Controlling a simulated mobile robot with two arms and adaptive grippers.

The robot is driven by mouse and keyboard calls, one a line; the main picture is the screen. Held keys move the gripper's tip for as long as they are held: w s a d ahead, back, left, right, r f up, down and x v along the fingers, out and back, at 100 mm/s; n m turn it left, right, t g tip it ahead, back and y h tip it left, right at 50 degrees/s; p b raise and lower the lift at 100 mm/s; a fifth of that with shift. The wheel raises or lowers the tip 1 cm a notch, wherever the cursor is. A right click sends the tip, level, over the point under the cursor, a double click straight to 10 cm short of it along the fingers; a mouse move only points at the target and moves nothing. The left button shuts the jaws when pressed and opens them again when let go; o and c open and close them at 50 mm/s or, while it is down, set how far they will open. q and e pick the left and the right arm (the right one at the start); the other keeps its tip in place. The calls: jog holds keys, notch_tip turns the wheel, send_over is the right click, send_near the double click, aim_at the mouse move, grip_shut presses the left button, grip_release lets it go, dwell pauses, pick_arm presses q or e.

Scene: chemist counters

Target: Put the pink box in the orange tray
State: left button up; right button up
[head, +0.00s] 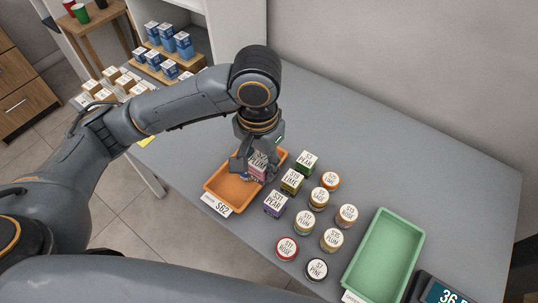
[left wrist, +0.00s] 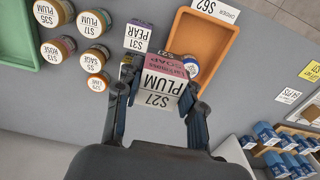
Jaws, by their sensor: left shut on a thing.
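The pink box (head: 258,163), with a white top labelled PLUM, is between the fingers of my left gripper (head: 255,172). In the left wrist view the box (left wrist: 163,78) reads S27 PLUM, and the fingers of the left gripper (left wrist: 157,108) lie along both sides of it. The orange tray (head: 220,194) is below and beside the box, with the label S62 at its front. In the left wrist view the box overlaps the edge of the tray (left wrist: 222,34). I cannot tell whether the box touches the tray floor. My right gripper is not in view.
Small boxes (head: 275,203) and several round jars (head: 287,248) stand close to the right of the tray. A green tray (head: 385,250) and a display (head: 443,292) are further right. Shelves with blue boxes (head: 183,44) are at the back left. The counter behind is clear.

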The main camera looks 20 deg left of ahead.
pick_arm(q)
jog(key=w+a+f, duration=0.1)
jog(key=w+f, duration=0.2)
jog(key=w, duration=0.1)
jog(key=w+a+f, duration=0.1)
jog(key=w+f, duration=0.2)
jog(key=w, duration=0.1)
jog(key=w+a+f, duration=0.1)
jog(key=w+f, duration=0.2)
jog(key=w, duration=0.1)
jog(key=shift+a, duration=0.25)
jog(key=f, duration=0.1)
jog(key=f+p, duration=0.1)
jog(key=f, duration=0.1)
jog(key=shift+w, duration=0.2)
jog(key=shift+f, duration=0.25)
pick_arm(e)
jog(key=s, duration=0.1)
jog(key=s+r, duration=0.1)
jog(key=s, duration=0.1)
pick_arm(q)
jog(key=shift+f, duration=0.1)
jog(key=o, duration=1.3)
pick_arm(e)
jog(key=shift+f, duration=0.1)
